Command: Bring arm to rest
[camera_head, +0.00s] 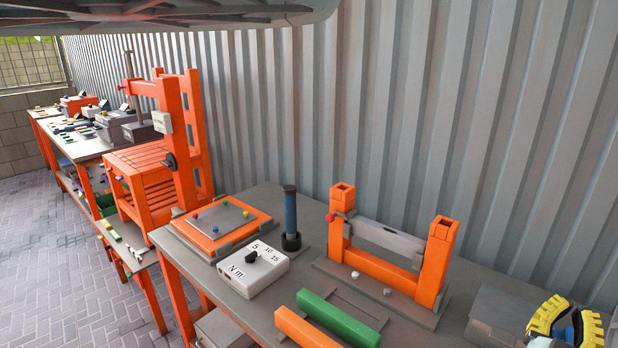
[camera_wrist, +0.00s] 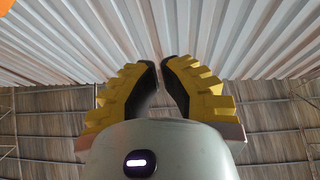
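My gripper (camera_head: 568,322) is at the lower right of the head view, in front of the bench's right end. Its yellow ribbed fingers with dark inner pads also show in the wrist view (camera_wrist: 160,75). A narrow gap is visible between the fingers, with nothing held in it. The wrist view looks toward corrugated metal and a brownish panelled surface. Most of my arm is out of view.
The grey bench (camera_head: 262,318) carries an orange frame with a grey bar (camera_head: 385,240), a green beam (camera_head: 338,318), an orange beam (camera_head: 303,328), a white dial box (camera_head: 253,268) and a dark blue post (camera_head: 290,212). A corrugated wall (camera_head: 420,110) stands behind. Paved floor (camera_head: 60,270) is at left.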

